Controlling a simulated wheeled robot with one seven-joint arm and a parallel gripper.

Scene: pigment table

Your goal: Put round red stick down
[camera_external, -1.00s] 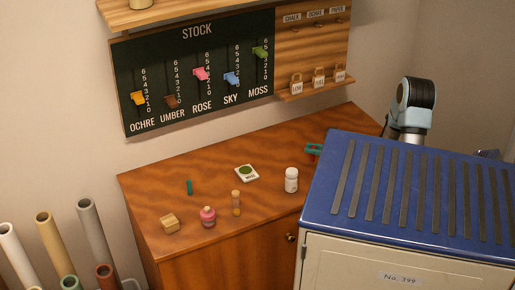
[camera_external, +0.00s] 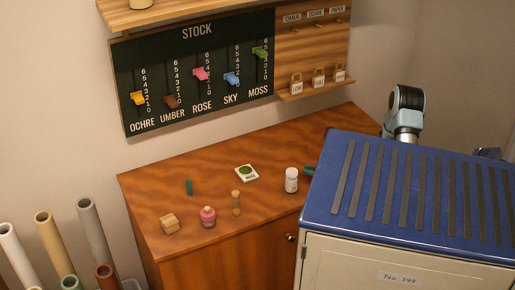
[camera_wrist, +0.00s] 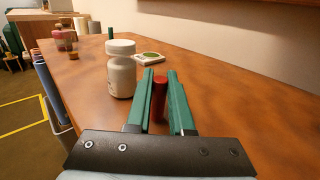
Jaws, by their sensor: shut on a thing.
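The round red stick (camera_wrist: 159,98) stands upright between the two green fingers of my gripper (camera_wrist: 160,92) in the wrist view. My gripper is shut on it. The stick's lower end is close to the wooden table top (camera_wrist: 215,85); I cannot tell whether it touches.
A white bottle (camera_wrist: 121,70) stands just left of my gripper, also in the external view (camera_external: 291,180). A card with a green spot (camera_external: 247,173) lies beyond it.

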